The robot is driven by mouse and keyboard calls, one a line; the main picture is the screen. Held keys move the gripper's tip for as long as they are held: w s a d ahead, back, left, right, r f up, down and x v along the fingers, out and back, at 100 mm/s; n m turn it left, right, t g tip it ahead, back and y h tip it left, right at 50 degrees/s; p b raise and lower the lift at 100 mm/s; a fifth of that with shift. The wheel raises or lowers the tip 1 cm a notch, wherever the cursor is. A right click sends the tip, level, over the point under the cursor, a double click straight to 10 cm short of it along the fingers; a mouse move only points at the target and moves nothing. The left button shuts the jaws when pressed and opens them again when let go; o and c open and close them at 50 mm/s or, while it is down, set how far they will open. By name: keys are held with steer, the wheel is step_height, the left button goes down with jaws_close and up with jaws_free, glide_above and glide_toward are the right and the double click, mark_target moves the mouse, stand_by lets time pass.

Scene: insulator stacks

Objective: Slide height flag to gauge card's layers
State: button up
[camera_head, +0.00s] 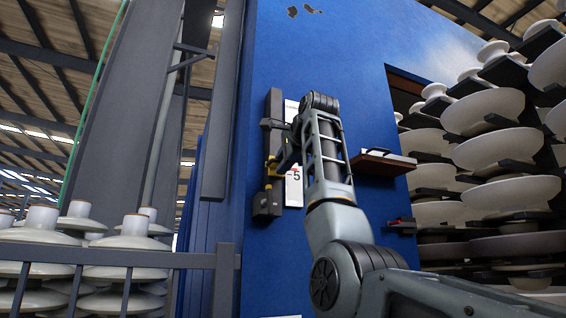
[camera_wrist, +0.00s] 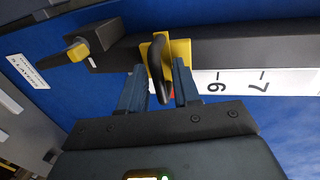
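The height flag is a yellow slider (camera_wrist: 179,49) with a black looped handle (camera_wrist: 158,88), on a dark rail (camera_wrist: 255,48). In the head view its yellow part (camera_head: 271,169) is partly behind my gripper. A red tip shows beside the handle. The white scale (camera_wrist: 240,82) beside the rail shows 6 and 7 in the wrist view; the head view shows a 5 on it (camera_head: 294,192). My gripper (camera_wrist: 160,82) has one finger on each side of the handle, with a small gap at the right finger. A white card (camera_wrist: 27,71) has print that I cannot read.
A dark block with a yellow knob (camera_wrist: 78,51) stands at the rail's left end in the wrist view. A brown shelf (camera_head: 382,164) juts from the blue panel (camera_head: 245,245). Insulator stacks (camera_head: 500,155) stand at right; a grey railing (camera_head: 110,257) runs at left.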

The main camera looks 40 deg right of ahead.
steer(key=shift+s, duration=0.15)
steer(key=b+v, duration=0.2)
steer(key=v, duration=0.5)
steer(key=shift+s, duration=0.2)
steer(key=shift+a, duration=0.1)
